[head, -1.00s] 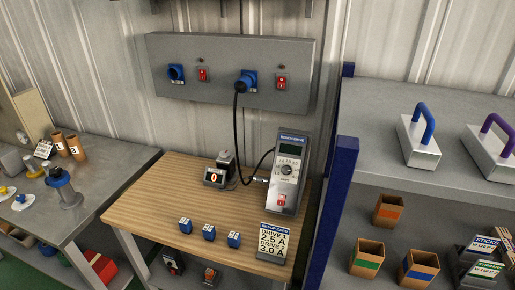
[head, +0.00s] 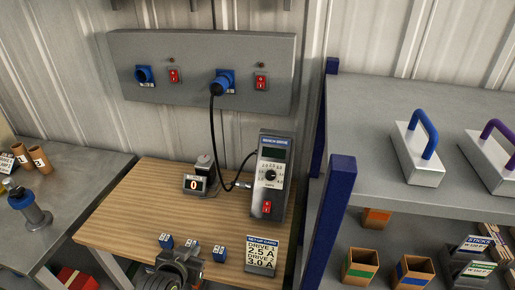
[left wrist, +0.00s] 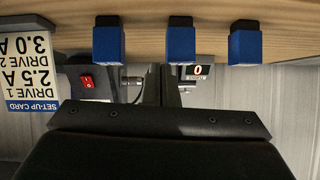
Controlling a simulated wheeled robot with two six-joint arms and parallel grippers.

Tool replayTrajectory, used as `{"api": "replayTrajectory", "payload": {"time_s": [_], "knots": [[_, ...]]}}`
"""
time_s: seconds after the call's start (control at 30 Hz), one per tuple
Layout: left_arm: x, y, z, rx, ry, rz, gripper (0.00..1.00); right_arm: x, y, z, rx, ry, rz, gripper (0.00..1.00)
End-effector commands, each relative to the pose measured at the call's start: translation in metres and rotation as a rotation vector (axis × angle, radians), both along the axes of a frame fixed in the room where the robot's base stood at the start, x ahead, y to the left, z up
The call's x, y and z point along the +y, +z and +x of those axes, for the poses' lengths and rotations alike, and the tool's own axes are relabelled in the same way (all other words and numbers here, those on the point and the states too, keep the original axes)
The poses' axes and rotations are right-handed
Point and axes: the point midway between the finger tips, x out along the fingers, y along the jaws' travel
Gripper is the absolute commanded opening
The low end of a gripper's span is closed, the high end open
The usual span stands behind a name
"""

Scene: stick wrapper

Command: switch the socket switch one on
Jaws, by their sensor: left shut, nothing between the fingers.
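A grey panel (head: 200,99) on the wall carries two blue sockets, each with a red switch to its right. The left socket (head: 144,75) is empty, with its red switch (head: 173,76) beside it. The right socket (head: 225,80) has a black plug and cable in it, and its red switch (head: 261,83) is at the right. Socket labels are too small to read, and I cannot tell the switch positions. My left gripper (head: 184,259) is at the table's front, well below the panel. It is shut and empty, also in the left wrist view (left wrist: 162,84). My right gripper is out of view.
A bench drive (head: 270,176), a small counter reading 0 (head: 195,184), small blue blocks (head: 219,253) and a set-up card (head: 262,252) stand on the wooden table. A blue shelf post (head: 334,205) rises at right. The air before the panel is clear.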

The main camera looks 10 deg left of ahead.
Motion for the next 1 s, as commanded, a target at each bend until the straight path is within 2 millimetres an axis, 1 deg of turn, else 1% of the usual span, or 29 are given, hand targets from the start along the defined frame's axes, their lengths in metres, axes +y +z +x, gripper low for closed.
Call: {"api": "replayTrajectory", "payload": {"time_s": [0.03, 0.17, 0.2, 0.27, 0.3, 0.37, 0.4, 0.47, 0.5, 0.57, 0.6, 0.7, 0.8, 0.9, 1.0], "knots": [[-0.005, 0.008, 0.017, -0.054, -0.01, -0.004, 0.0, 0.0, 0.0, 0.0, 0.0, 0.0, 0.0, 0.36], [-0.018, 0.031, 0.059, -0.206, -0.032, -0.014, 0.0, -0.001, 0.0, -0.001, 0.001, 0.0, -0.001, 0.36], [-0.023, 0.04, 0.072, -0.259, -0.038, -0.017, 0.0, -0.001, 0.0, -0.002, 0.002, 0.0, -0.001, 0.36], [-0.03, 0.054, 0.091, -0.339, -0.048, -0.022, 0.0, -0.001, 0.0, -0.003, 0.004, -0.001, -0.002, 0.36], [-0.035, 0.065, 0.104, -0.394, -0.053, -0.026, 0.0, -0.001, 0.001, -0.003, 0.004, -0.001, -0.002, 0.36], [-0.043, 0.082, 0.122, -0.479, -0.06, -0.031, 0.0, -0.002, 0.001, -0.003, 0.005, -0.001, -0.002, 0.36], [-0.048, 0.093, 0.133, -0.535, -0.063, -0.034, 0.0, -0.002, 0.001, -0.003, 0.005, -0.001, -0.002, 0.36], [-0.056, 0.111, 0.148, -0.618, -0.067, -0.04, 0.0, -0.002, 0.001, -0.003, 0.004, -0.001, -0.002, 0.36], [-0.061, 0.123, 0.158, -0.674, -0.069, -0.044, 0.0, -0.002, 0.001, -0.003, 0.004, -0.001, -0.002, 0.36], [-0.069, 0.143, 0.171, -0.759, -0.071, -0.049, 0.0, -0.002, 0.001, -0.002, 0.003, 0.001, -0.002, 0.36], [-0.074, 0.155, 0.178, -0.814, -0.07, -0.054, 0.0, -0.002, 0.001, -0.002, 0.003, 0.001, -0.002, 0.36], [-0.086, 0.186, 0.193, -0.945, -0.067, -0.062, 0.0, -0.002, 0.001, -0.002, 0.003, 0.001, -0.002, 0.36], [-0.096, 0.212, 0.203, -1.057, -0.059, -0.073, 0.0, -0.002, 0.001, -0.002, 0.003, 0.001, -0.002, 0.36], [-0.103, 0.232, 0.209, -1.144, -0.05, -0.079, 0.0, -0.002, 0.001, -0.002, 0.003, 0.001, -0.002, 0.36], [-0.108, 0.245, 0.212, -1.201, -0.044, -0.084, 0.0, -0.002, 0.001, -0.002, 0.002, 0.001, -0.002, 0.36]]}}
